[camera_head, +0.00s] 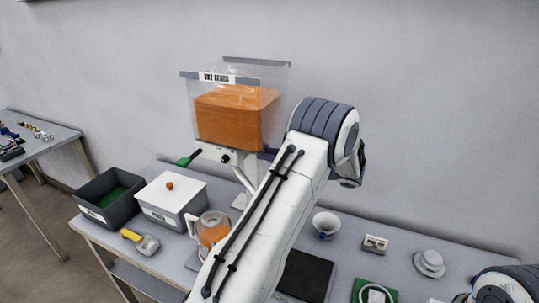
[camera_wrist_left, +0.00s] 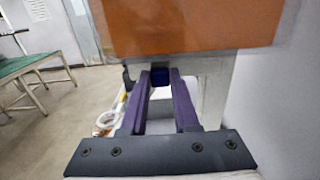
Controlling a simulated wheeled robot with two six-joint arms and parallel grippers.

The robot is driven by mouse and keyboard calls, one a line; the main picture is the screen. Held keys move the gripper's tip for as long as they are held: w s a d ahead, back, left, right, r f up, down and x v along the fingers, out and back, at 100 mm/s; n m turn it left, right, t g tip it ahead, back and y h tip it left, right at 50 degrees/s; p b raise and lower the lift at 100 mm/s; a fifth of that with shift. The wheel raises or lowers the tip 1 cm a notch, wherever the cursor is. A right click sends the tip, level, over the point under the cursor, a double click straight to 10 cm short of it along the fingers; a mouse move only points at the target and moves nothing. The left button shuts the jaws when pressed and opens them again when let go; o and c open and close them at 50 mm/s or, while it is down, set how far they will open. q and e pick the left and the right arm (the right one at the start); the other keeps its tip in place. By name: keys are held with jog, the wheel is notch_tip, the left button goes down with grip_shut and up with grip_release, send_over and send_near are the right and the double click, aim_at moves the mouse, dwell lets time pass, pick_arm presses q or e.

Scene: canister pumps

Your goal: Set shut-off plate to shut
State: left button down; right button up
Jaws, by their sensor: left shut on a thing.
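A clear hopper (camera_head: 188,100) with orange contents (camera_head: 238,115) stands on a white support at the back of the table. A green handle (camera_head: 188,159) and a black knob (camera_head: 225,159) show below it. In the left wrist view, the purple fingers of my left gripper (camera_wrist_left: 161,78) reach under the orange-filled hopper (camera_wrist_left: 190,25). In the head view my arm hides most of this gripper; a purple bit shows (camera_head: 268,153). The plate itself is hidden. My right gripper is out of view.
A dark bin (camera_head: 107,212), a white lidded box (camera_head: 172,200), a yellow-handled scoop (camera_head: 140,241) and a jug with orange contents (camera_head: 212,232) stand on the left. The wall is close behind.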

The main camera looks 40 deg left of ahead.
pick_arm(q)
jog(key=x, duration=0.3)
jog(key=shift+a+p, duration=0.15)
jog(key=shift+p, duration=0.2)
jog(key=c, duration=0.6)
grip_release()
jog(key=shift+a, duration=0.15)
jog(key=shift+c, duration=0.2)
jog(key=shift+d, duration=0.2)
jog(key=b+v, duration=0.2)
jog(key=v, duration=0.8)
jog(key=shift+d+b, duration=0.15)
jog(key=shift+b, duration=0.15)
